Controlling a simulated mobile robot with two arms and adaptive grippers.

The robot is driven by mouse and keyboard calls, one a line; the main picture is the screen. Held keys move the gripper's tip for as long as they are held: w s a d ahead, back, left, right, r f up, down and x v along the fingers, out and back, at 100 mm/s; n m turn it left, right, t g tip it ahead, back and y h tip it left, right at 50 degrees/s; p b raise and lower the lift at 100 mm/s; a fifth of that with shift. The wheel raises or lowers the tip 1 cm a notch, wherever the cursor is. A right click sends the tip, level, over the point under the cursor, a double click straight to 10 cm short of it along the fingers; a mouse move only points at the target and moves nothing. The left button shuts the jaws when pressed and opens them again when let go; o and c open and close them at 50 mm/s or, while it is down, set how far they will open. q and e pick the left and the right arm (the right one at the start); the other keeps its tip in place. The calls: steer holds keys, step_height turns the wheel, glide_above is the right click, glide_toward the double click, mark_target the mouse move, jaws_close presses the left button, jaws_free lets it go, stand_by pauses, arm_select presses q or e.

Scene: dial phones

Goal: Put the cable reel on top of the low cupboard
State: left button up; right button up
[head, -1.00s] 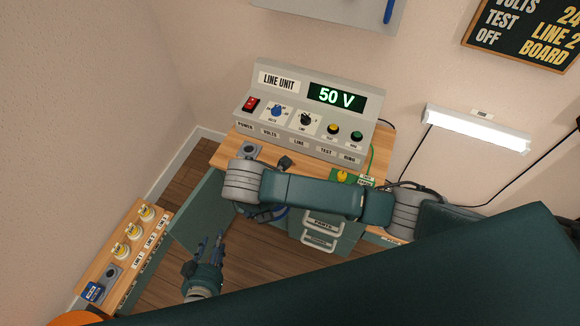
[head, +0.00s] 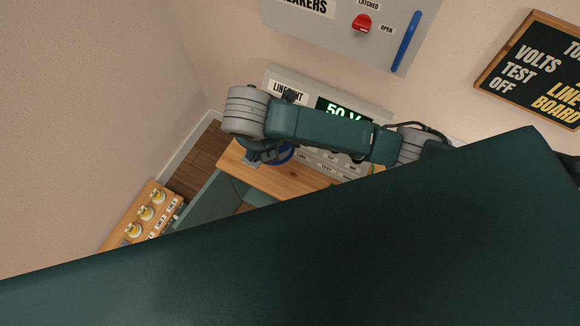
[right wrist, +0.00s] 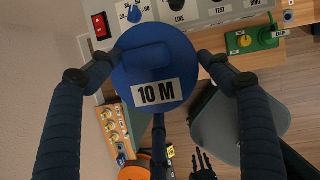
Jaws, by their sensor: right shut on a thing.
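The blue cable reel (right wrist: 150,66), a round disc with a "10 M" label, is between the fingers of my right gripper (right wrist: 157,80) in the right wrist view. The gripper is shut on it. In the head view the reel (head: 283,154) shows as a blue edge below my grey wrist, over the wooden bench top.
The line unit (head: 275,88) stands at the back of the bench (head: 285,182). A teal panel (head: 205,205) stands between the two. A round orange thing (right wrist: 134,172) lies low in the right wrist view.

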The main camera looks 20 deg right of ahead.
steer(key=shift+f, duration=0.25)
steer(key=shift+f+b, duration=1.05)
steer(key=shift+f, duration=8.45)
steer(key=shift+f, duration=0.15)
steer(key=o, duration=1.9)
steer(key=shift+s, duration=0.1)
steer(key=shift+c, duration=0.2)
steer(key=p+v, duration=0.1)
steer(key=v, duration=1.1)
steer(key=shift+p, duration=0.35)
steer(key=shift+a, duration=0.15)
